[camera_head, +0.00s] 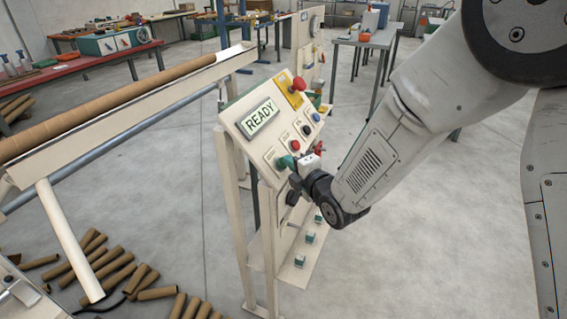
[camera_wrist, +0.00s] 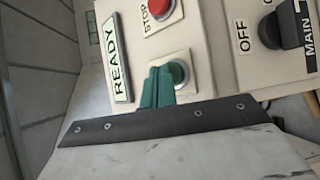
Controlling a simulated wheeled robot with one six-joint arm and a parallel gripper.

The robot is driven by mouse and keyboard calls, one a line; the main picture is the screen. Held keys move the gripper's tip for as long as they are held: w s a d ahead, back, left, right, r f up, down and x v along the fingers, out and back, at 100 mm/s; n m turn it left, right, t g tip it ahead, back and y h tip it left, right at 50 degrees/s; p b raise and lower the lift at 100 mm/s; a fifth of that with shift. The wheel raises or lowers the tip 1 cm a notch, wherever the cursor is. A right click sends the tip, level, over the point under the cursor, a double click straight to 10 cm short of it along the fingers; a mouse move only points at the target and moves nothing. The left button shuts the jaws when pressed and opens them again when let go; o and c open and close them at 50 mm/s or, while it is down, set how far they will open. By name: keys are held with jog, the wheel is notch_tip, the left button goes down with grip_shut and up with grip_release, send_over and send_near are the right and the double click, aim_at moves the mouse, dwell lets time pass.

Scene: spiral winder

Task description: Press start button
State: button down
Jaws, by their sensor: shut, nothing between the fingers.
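The slanted control panel (camera_head: 236,128) has a READY sign (camera_head: 261,118), also in the wrist view (camera_wrist: 117,60). My gripper (camera_head: 286,161) is shut and empty at the panel's lower edge. No start label is readable.
A black MAIN switch (camera_wrist: 285,27) marked OFF is right of the fingertips. A red mushroom button (camera_head: 298,83) is at the panel's top. A long brown tube (camera_head: 110,98) lies on the winder at left. Loose tubes (camera_head: 115,270) lie on the floor. Floor at right is clear.

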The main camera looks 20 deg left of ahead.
jog(key=shift+a+f, duration=0.15)
dwell(0.6)
jog(key=shift+s+d+r, duration=0.1)
jog(key=shift+d+r, duration=0.45)
jog(key=shift+d, duration=0.1)
jog(key=d+r, duration=0.3)
jog(key=shift+s+d+r, duration=0.1)
jog(key=shift+s+d, duration=0.15)
jog(key=shift+d, duration=0.15)
dwell(0.5)
